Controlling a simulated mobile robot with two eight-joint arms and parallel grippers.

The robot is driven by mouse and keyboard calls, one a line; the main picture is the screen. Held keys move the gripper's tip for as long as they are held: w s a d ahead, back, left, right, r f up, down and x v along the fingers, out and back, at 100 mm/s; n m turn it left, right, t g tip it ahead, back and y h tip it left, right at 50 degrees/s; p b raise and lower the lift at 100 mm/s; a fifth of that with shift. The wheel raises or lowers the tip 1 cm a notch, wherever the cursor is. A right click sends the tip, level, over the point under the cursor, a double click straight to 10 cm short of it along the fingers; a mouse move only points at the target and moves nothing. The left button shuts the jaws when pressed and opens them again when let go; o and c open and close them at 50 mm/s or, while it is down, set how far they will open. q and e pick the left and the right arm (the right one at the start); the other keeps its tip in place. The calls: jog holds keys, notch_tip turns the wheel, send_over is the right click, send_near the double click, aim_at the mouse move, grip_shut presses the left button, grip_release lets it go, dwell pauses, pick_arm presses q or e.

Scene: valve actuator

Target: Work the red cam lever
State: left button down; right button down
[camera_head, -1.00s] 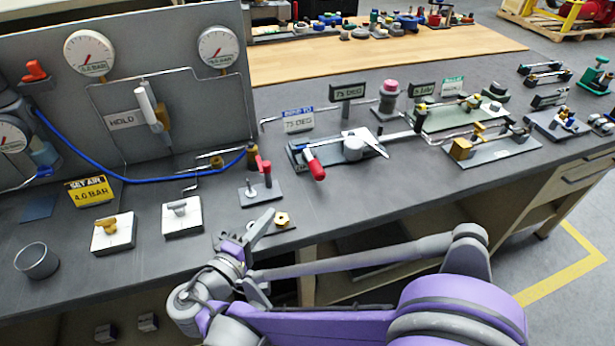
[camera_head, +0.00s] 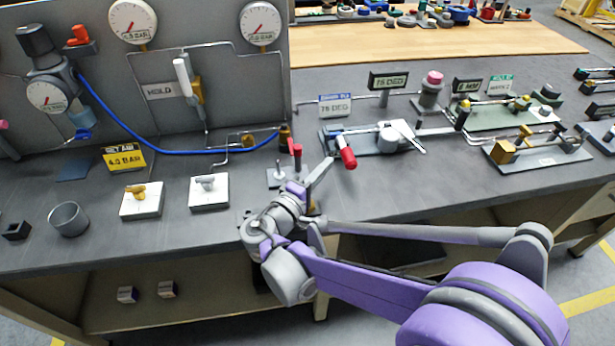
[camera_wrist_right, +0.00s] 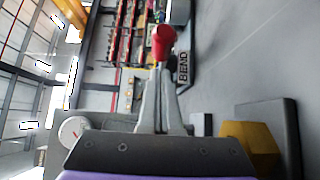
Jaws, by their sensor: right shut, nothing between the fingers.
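A small red lever (camera_head: 296,152) with an upright red handle stands on a small grey plate (camera_head: 275,180) near the front middle of the bench. A second red handle (camera_head: 346,157) sticks out from the bending fixture to its right. My right gripper (camera_head: 326,166) is shut and empty, its fingers passing in front of the small plate and pointing toward the second handle. In the right wrist view the closed fingertips (camera_wrist_right: 157,75) line up with a red rounded end (camera_wrist_right: 163,38); I cannot tell whether they touch. My left gripper is not in view.
Two white valve blocks (camera_head: 141,200) and a grey cup (camera_head: 69,219) sit to the left.

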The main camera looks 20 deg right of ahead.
jog(key=shift+s+d, duration=0.25)
jog(key=shift+d, duration=0.7)
